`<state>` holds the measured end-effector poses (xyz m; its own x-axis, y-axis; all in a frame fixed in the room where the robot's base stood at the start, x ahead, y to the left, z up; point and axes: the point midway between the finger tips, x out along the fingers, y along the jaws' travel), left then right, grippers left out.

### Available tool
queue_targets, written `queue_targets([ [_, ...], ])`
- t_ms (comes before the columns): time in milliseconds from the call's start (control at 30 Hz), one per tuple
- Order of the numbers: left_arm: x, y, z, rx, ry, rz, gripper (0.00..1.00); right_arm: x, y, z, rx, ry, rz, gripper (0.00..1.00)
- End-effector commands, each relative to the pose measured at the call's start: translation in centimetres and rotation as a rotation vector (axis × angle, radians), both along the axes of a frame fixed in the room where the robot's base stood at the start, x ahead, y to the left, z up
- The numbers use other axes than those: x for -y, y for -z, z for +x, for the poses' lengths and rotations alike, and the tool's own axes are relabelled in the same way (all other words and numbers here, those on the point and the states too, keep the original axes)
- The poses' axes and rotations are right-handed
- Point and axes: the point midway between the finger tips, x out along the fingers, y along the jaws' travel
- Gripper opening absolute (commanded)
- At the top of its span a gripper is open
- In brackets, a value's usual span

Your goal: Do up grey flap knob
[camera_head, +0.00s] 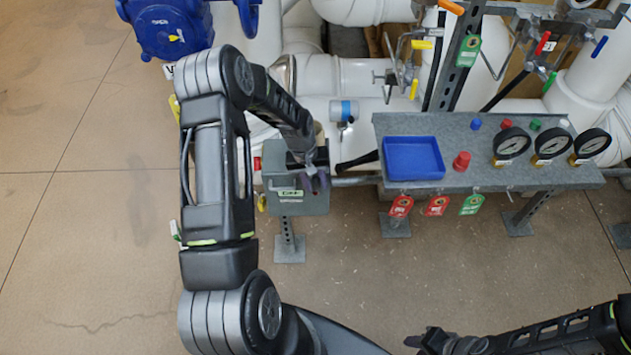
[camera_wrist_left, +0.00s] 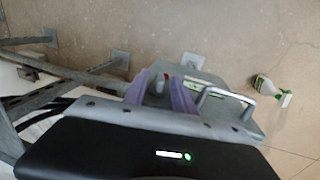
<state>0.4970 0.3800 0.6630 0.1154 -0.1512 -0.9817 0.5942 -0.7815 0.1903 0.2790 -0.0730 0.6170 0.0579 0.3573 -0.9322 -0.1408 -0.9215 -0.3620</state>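A grey metal box (camera_head: 300,202) with a label on its front stands on a post at the middle left; its top is partly hidden by my left arm. My left gripper (camera_head: 317,180) is at the box's right part, with purple fingers. In the left wrist view my left gripper (camera_wrist_left: 161,93) has its two fingers apart, over the grey box (camera_wrist_left: 215,87). A small part between them is unclear; I cannot make out the grey flap knob for sure. My right gripper (camera_head: 428,341) is dark, low at the bottom right, away from the box; its fingers are unclear.
A grey shelf (camera_head: 385,125) to the right carries a blue tray (camera_head: 414,158), a red knob (camera_head: 462,161) and pressure gauges (camera_head: 511,146). Tags hang below it. White pipes (camera_head: 352,75) fill the back. A spray bottle (camera_wrist_left: 268,86) stands on the floor. The floor at left is clear.

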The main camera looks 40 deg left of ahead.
Motion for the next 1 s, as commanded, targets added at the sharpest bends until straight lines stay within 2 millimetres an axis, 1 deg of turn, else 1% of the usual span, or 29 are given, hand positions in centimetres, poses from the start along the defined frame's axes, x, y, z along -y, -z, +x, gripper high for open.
queue_targets([
  [33,0.0,0.0,0.0,0.000,0.000,0.000,0.28,0.0,0.0,0.0,0.000,0.000,0.000,0.31],
  [367,0.0,0.0,0.0,0.000,0.000,0.000,0.01,0.0,0.0,0.0,0.000,0.000,0.000,0.31],
  [733,0.1,0.0,0.0,-0.008,0.003,0.009,0.00,0.0,0.2,0.0,0.000,0.000,0.000,0.31],
  [1000,0.5,0.3,0.2,-0.086,0.009,0.109,0.00,0.0,1.5,0.0,0.001,0.000,0.000,0.31],
])
